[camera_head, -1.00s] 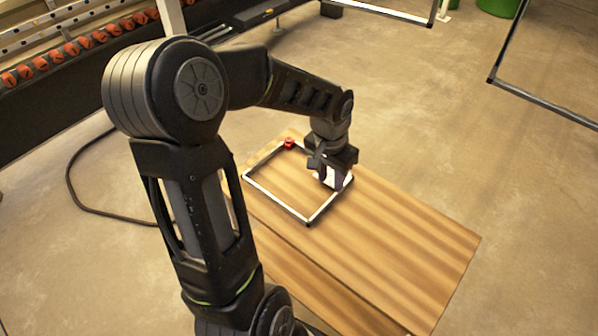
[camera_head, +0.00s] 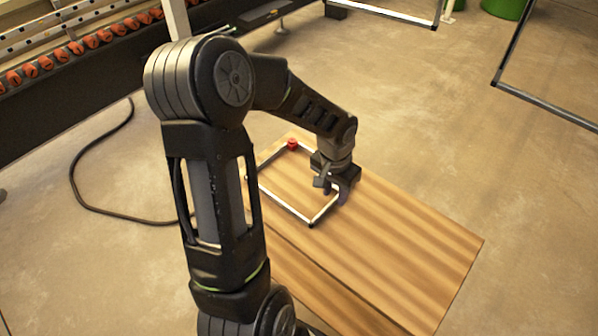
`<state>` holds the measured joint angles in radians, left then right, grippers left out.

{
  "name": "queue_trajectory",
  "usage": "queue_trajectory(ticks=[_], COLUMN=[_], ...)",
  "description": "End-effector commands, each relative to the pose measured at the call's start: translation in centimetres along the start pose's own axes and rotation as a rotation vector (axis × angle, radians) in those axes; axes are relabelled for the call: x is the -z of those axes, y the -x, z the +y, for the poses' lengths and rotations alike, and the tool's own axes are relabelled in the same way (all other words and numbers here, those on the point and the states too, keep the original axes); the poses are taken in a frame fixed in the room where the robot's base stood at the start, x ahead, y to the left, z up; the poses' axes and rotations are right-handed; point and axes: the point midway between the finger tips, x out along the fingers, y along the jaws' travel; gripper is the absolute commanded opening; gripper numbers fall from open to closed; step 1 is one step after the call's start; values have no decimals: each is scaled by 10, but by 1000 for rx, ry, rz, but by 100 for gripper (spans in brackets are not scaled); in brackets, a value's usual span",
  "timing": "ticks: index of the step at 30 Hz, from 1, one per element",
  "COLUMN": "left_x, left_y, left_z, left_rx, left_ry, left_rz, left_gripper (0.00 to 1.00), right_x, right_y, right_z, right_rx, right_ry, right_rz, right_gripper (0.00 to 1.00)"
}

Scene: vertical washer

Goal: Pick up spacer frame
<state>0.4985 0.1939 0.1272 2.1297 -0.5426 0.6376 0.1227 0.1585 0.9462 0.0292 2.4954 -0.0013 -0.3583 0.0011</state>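The spacer frame (camera_head: 286,206) is a thin silvery rectangle with dark corners. It lies flat on the wooden table (camera_head: 420,250) in the camera_head view. My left gripper (camera_head: 337,197) points down at the frame's right side, close to its right corner. The fingers are small and dark there, and I cannot tell whether they are open or touch the frame. My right gripper is not in view.
A small red object (camera_head: 292,144) sits at the frame's far corner. A dark machine with orange rollers (camera_head: 75,48) stands at the upper left, with a black cable (camera_head: 78,190) on the floor. Larger frames (camera_head: 545,104) stand at the upper right. The table's right part is bare.

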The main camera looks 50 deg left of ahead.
Motion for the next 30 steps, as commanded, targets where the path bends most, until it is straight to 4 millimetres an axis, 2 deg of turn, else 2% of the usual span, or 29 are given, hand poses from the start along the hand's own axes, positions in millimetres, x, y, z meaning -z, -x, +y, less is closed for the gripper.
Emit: queue_trajectory(ticks=[3, 6, 23, 30], left_x=[0, 0, 0, 0], left_y=[-16, -20, -20, -20], left_z=[0, 0, 0, 0], left_rx=[0, 0, 1, 1], left_ry=[1, 1, 1, 1], left_rz=[-2, 1, 1, 1], left_gripper=[33, 33, 33, 14], right_x=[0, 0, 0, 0], right_y=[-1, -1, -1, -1], right_z=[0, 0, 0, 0], right_rx=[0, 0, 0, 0], right_ry=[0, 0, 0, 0], right_rz=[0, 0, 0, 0], right_gripper=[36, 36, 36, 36])
